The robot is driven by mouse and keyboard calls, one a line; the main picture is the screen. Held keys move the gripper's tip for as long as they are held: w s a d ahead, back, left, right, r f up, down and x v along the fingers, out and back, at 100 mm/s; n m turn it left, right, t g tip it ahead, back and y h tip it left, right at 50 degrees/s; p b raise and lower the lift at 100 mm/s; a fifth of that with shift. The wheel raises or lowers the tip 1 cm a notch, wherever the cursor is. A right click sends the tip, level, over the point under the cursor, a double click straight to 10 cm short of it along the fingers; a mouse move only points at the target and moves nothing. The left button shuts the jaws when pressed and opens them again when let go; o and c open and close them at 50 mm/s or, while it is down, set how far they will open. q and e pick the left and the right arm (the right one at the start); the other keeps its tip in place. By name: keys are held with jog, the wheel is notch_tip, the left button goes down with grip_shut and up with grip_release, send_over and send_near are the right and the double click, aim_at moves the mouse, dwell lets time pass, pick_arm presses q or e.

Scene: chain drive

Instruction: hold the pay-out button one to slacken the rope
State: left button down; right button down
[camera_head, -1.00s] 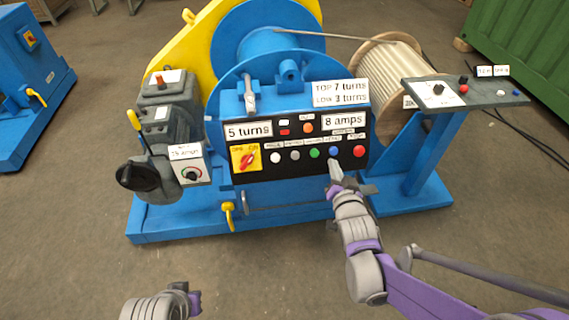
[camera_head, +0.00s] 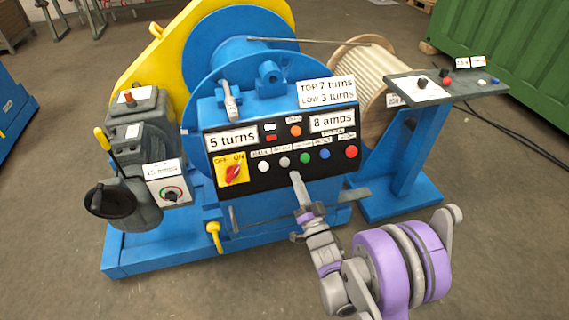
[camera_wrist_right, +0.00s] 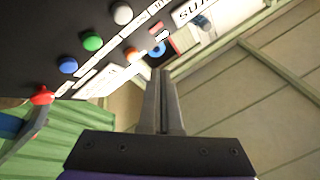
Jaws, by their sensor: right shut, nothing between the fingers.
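The blue winch's black control panel (camera_head: 290,172) carries a row of buttons: white (camera_head: 264,166), grey (camera_head: 284,161), green (camera_head: 305,158), blue (camera_head: 325,154) and red (camera_head: 351,152). Their small labels are too blurred to tell which is pay-out. My right gripper (camera_head: 295,176) is shut and empty, its tips just below the grey and green buttons. In the right wrist view, the shut fingers (camera_wrist_right: 160,75) point past the panel, apart from the green (camera_wrist_right: 92,42), blue (camera_wrist_right: 68,65) and red (camera_wrist_right: 42,95) buttons. A rope (camera_head: 310,42) runs from the drum to a reel. My left gripper is out of view.
A red switch (camera_head: 233,173) on a yellow plate sits at the panel's left. A lever (camera_head: 230,98) stands above the panel. A side console (camera_head: 440,88) on a blue post is at right. Floor in front is clear.

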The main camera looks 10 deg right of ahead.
jog(key=b, duration=0.1)
send_near(283, 159)
jog(key=w+r, duration=0.3)
jog(key=shift+w+a+f+b, duration=0.1)
jog(key=shift+w+a+b, duration=0.2)
jog(key=shift+w, duration=0.35)
jog(key=shift+w, duration=0.1)
dwell(1.5)
jog(key=shift+w+f+b, duration=0.2)
jog(key=shift+w+b, duration=0.1)
jog(key=shift+w+f, duration=0.2)
jog(key=shift+w, duration=0.25)
dwell(0.7)
jog(key=shift+s, duration=0.15)
dwell(2.2)
jog(key=shift+s+r, duration=0.4)
jog(key=shift+s, duration=0.3)
